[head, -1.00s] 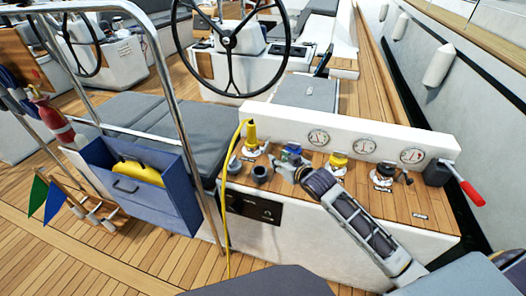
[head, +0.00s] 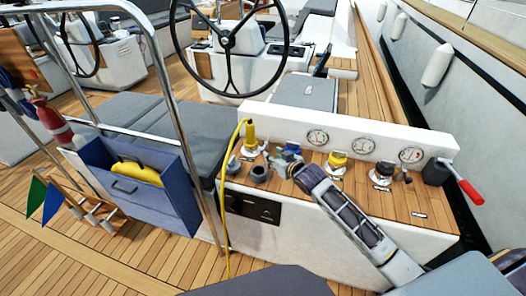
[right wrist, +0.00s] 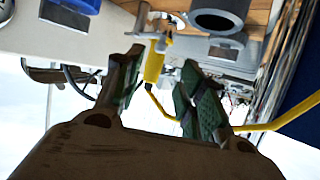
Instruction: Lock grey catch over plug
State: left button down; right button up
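The yellow plug (head: 250,135) stands upright at the left end of the wooden console top, with its yellow cable (head: 224,220) looping off to the left and down the front. In the right wrist view the plug (right wrist: 153,64) shows beyond and between my fingers. A pale grey piece (right wrist: 149,36) crosses by the plug's base there; it may be the grey catch, but its position is unclear. My right gripper (head: 282,157) is just right of the plug. In its wrist view the right gripper (right wrist: 160,88) has its fingers apart with nothing held. My left gripper is out of view.
A grey round socket (head: 259,173) sits in front of the plug. Right of my gripper stand a yellow-topped knob (head: 337,161) and a dark winch-like fitting (head: 383,173). Gauges (head: 365,145) line the white panel behind. A steel rail (head: 180,110) rises at the left.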

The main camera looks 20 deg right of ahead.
aim_at(262, 149)
jog(key=shift+b+x, duration=0.3)
jog(key=shift+x, duration=4.4)
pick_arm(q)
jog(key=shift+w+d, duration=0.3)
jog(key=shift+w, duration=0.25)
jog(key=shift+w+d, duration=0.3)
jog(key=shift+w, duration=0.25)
pick_arm(e)
jog(key=shift+w+f, duration=0.2)
jog(key=shift+w, duration=0.1)
jog(key=shift+c, duration=0.4)
grip_shut()
